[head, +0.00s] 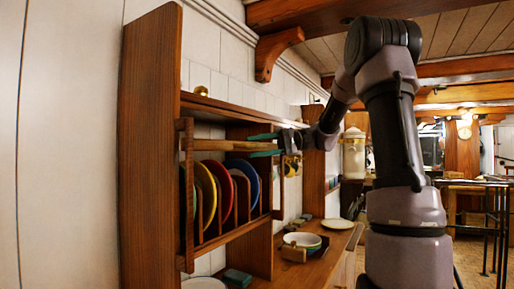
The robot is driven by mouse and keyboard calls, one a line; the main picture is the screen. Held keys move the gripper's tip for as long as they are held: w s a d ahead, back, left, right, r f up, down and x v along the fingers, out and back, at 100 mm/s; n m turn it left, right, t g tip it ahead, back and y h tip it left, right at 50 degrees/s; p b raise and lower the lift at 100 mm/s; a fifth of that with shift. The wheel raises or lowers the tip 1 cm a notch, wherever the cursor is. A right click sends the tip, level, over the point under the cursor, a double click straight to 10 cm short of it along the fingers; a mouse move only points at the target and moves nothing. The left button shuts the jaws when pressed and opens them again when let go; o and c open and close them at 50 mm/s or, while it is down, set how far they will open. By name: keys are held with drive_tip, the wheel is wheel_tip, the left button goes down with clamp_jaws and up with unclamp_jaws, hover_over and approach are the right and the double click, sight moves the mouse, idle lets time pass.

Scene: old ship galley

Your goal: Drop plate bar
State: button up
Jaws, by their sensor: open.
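The plate rack (149,150) is a wooden wall unit at the left with coloured plates (207,196) standing on edge in it, including yellow, red and blue ones. The plate bar (215,145) is a light wooden strip running across the rack front, level, just above the plates. My gripper (253,145) is at the bar's right part, with one teal finger above the bar and one below. The jaws are open. I cannot tell whether either finger touches the bar.
Below the rack, a wooden counter (318,262) holds bowls (302,240) and a pale plate (337,224). Yellow mugs (291,167) hang behind my gripper. A white dispenser (354,155) stands further back. A ceiling beam bracket (272,54) juts out above. Floor is open at the right, beside dark railings (490,225).

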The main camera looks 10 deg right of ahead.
clamp_jaws()
idle(1.4)
